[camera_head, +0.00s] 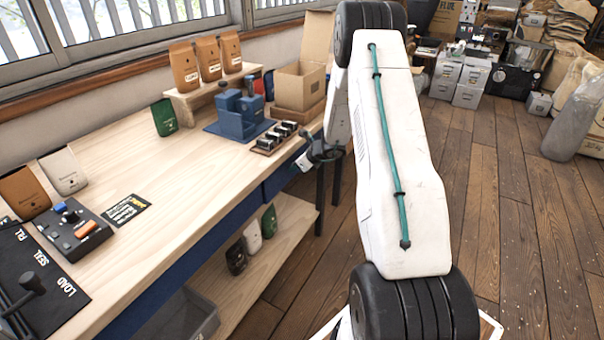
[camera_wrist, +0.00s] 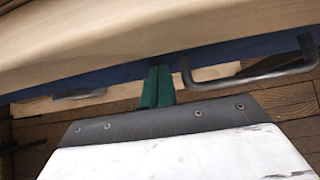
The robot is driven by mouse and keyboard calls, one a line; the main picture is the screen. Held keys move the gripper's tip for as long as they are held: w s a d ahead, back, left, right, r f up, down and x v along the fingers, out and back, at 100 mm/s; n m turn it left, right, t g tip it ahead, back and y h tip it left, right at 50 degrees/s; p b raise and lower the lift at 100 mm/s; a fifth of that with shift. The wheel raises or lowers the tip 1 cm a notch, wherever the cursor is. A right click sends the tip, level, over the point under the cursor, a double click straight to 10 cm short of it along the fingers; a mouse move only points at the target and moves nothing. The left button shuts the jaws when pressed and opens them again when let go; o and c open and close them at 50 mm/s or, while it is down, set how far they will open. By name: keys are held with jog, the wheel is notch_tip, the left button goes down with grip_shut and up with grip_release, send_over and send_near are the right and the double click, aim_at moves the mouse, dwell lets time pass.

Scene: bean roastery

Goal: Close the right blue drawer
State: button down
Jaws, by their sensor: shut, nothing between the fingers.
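The right blue drawer (camera_head: 285,176) is under the far end of the wooden workbench (camera_head: 135,235), partly hidden by my arm. In the wrist view, a blue front (camera_wrist: 235,50) shows as a narrow strip under the bench edge. A dark bar handle (camera_wrist: 250,76) stands out from it, just right of my fingers. I cannot tell how far the drawer is out. My gripper (camera_head: 308,160) is beside the bench edge near this drawer. Its green fingers (camera_wrist: 157,78) are together and empty, with their tips close to the blue front; contact is unclear.
Another blue front (camera_head: 190,262) runs along the nearer bench edge. A lower shelf (camera_head: 285,222) holds bags. Wooden floor lies open to the right.

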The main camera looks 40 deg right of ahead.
jog(key=shift+w+a+r, duration=0.1)
jog(key=shift+w+a, duration=0.1)
jog(key=shift+w, duration=0.4)
jog(key=shift+w, duration=0.1)
jog(key=s+d+r, duration=0.4)
jog(key=s+r, duration=0.2)
jog(key=s, duration=0.5)
jog(key=shift+r, duration=0.4)
